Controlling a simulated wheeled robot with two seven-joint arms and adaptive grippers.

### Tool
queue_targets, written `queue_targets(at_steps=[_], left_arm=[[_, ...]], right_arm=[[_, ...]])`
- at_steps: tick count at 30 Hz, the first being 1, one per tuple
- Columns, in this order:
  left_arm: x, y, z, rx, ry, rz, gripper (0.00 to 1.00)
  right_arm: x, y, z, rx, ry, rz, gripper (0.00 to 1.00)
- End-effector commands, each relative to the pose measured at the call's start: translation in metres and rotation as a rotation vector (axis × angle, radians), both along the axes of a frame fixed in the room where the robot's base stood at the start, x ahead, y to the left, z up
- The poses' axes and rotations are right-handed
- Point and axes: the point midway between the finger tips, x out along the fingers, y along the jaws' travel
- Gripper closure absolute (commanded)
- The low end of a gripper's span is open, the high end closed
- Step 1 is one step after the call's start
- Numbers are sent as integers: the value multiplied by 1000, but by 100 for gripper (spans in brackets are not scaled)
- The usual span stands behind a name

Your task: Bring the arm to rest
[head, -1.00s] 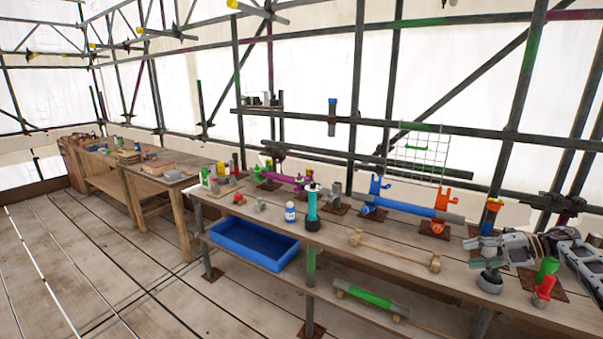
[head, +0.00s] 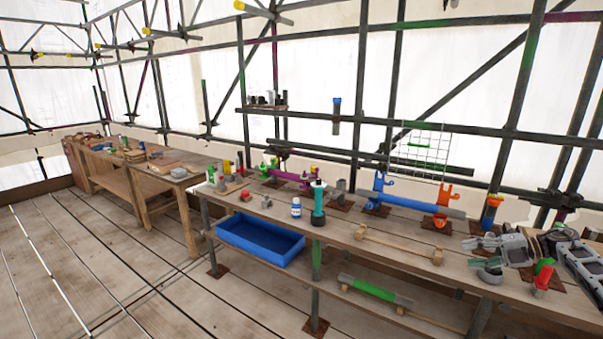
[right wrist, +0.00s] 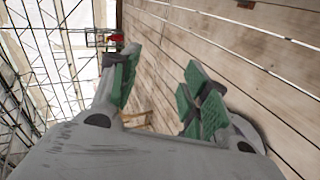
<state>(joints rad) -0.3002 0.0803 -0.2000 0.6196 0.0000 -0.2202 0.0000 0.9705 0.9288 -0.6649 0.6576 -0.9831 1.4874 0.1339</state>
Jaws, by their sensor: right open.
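My right gripper (head: 474,243) is at the right end of the near workbench (head: 335,232) in the head view, with its arm coming in from the right edge. In the right wrist view its two green-padded fingers (right wrist: 160,92) stand well apart with nothing between them. My left gripper is not in view.
A blue tray (head: 260,243) sits on the lower shelf. A teal and black torch-like item (head: 318,204), a white and blue bottle (head: 296,208) and a wooden bar (head: 400,242) are on the bench. A blue and orange bracketed tube (head: 420,205) runs along the back. Floor at left is clear.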

Motion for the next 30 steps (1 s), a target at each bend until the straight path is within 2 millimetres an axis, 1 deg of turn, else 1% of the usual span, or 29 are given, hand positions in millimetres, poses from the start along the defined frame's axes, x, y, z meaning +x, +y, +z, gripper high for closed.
queue_targets(at_steps=[7, 13, 17, 20, 23, 30], left_arm=[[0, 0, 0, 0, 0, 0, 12], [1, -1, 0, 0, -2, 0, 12], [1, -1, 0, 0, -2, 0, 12], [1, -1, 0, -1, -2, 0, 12], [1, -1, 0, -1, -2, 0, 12], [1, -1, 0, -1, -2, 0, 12]], right_arm=[[6, 9, -13, 24, -3, -19, 54], [13, 20, -30, 56, -7, -48, 54], [19, 29, -46, 87, -8, -78, 54], [24, 38, -62, 115, -7, -107, 54], [29, 50, -85, 155, -3, -150, 54], [36, 79, -153, 265, 28, -301, 54]])
